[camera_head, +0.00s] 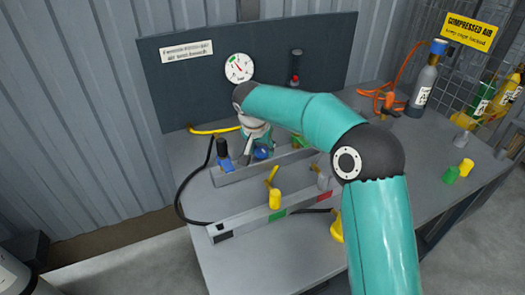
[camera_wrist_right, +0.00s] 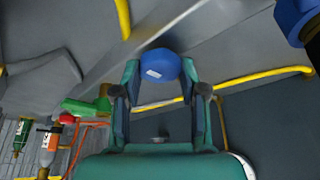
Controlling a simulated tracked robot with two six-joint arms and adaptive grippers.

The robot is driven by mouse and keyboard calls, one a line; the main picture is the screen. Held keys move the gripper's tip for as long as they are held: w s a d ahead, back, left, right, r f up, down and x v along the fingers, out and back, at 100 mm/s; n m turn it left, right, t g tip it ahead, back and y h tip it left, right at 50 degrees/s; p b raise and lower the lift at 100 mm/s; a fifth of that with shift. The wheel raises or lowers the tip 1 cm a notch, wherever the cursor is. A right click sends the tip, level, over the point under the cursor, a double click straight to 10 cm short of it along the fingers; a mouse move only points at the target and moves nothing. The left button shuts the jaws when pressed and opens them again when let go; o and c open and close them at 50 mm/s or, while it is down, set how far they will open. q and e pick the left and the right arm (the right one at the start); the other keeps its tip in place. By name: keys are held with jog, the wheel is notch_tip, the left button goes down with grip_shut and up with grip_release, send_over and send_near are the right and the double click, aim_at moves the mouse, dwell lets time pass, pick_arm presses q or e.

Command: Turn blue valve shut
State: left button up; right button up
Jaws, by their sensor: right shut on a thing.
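The blue valve is a round blue knob (camera_head: 263,153) on the rail in the middle of the bench. It also shows in the right wrist view as a blue disc with a small white label (camera_wrist_right: 160,66). My right gripper (camera_head: 260,148) reaches down over it, and my arm covers part of the area. In the right wrist view my right gripper (camera_wrist_right: 160,80) has one finger on each side of the blue knob and is shut on it. The knob's stem is hidden. My left gripper is not in view.
A gauge (camera_head: 239,68) hangs on the back panel. The front left bench top is clear.

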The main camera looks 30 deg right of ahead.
jog(key=shift+m, duration=0.4)
jog(key=o, duration=1.1)
jog(key=shift+o, duration=0.2)
jog(key=v, duration=1.2)
jog(key=shift+a, duration=0.15)
jog(key=shift+w, duration=0.2)
